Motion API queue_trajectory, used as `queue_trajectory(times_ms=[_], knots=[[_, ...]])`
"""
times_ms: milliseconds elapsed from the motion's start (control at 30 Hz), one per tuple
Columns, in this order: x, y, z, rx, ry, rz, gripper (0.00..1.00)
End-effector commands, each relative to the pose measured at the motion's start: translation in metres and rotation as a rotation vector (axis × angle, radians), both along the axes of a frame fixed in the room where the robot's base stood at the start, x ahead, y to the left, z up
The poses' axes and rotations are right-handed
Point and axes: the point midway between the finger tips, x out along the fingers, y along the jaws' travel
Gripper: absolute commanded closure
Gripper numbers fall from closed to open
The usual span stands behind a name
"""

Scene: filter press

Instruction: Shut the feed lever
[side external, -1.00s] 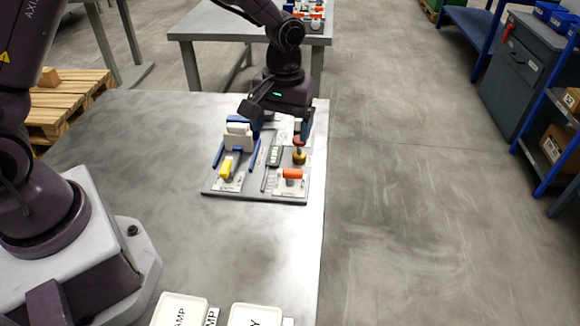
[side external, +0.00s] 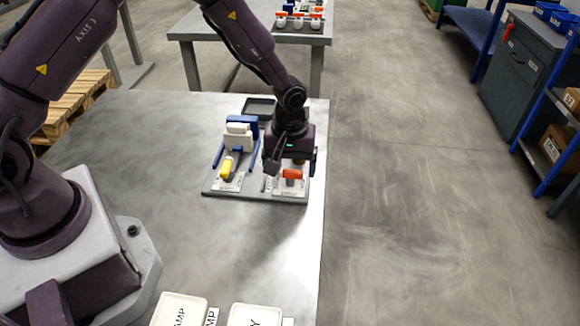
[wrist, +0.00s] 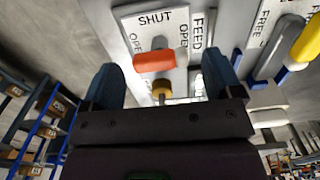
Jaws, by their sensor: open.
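The feed lever has an orange handle (side external: 292,174) on a light plate at the board's front right. In the wrist view, the orange handle (wrist: 154,61) lies crosswise below the word SHUT, with OPEN printed on both sides and FEED to the right. My gripper (side external: 293,163) is just behind and above the lever in the side view. In the wrist view, my gripper (wrist: 160,82) is open, with its two blue fingers apart and the handle ahead of the gap. I see nothing held. I cannot tell whether a finger touches the handle.
A brass knob (wrist: 161,88) stands close to the lever, between the fingers in the wrist view. A yellow handle (side external: 227,167) and a blue-and-white clamp (side external: 239,135) are on the board's left. A dark tray (side external: 259,106) lies behind.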

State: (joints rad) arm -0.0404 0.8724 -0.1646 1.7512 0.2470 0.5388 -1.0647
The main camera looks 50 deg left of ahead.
Motion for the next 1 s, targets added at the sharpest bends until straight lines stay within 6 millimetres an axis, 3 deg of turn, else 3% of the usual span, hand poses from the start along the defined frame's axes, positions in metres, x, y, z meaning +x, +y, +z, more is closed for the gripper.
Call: queue_trajectory(times_ms=[400, 633, 1000], knots=[[0.0002, -0.0001, -0.0099, 0.000, -0.001, 0.000, 0.15], [0.0002, -0.0001, -0.0097, 0.000, -0.001, 0.000, 0.64], [0.0002, -0.0002, -0.0094, 0.000, -0.001, -0.051, 0.64]])
